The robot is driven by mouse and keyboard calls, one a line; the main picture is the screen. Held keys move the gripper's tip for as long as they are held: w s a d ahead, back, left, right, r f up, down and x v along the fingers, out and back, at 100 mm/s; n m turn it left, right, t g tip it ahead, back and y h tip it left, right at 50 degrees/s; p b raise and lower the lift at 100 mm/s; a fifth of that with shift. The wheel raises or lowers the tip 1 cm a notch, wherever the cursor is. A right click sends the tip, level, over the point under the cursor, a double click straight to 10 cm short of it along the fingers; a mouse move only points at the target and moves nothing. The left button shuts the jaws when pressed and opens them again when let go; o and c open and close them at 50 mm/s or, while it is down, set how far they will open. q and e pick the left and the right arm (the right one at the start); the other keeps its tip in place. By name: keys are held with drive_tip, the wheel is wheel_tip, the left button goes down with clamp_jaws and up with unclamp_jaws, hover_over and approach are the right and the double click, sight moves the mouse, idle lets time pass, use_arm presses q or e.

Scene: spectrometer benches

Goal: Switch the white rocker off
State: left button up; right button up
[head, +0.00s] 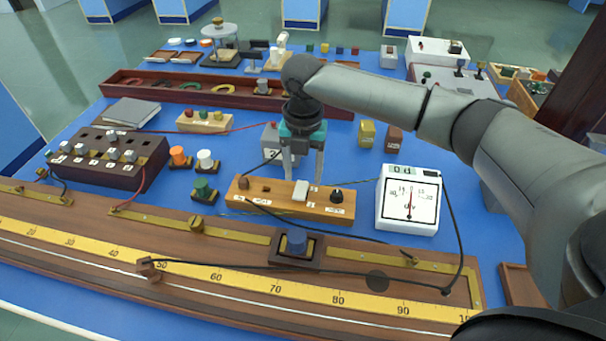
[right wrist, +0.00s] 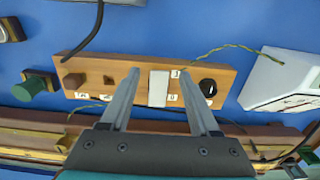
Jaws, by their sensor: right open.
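The white rocker (head: 301,190) sits on a long wooden block (head: 262,196), between a small brown part on the left and a black knob (head: 336,195) on the right. In the right wrist view the rocker (right wrist: 158,87) shows upright between my fingertips, with small white labels beside it. Which end is pressed down I cannot tell. My right gripper (head: 303,177) points down above and just behind the rocker. Its fingers (right wrist: 158,74) are apart and empty, one on each side of the rocker in the picture. My left gripper is out of view.
A white meter (head: 408,200) stands right of the block, with a black wire running past it. The long wooden rule bench (head: 180,262) with a blue-topped slider (head: 297,242) lies in front. A grey weight-like block (head: 270,138) stands behind. Green (head: 203,190), white and orange knobs stand left.

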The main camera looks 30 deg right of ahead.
drive_tip(key=shift+f, duration=0.25)
clamp_jaws()
idle(0.4)
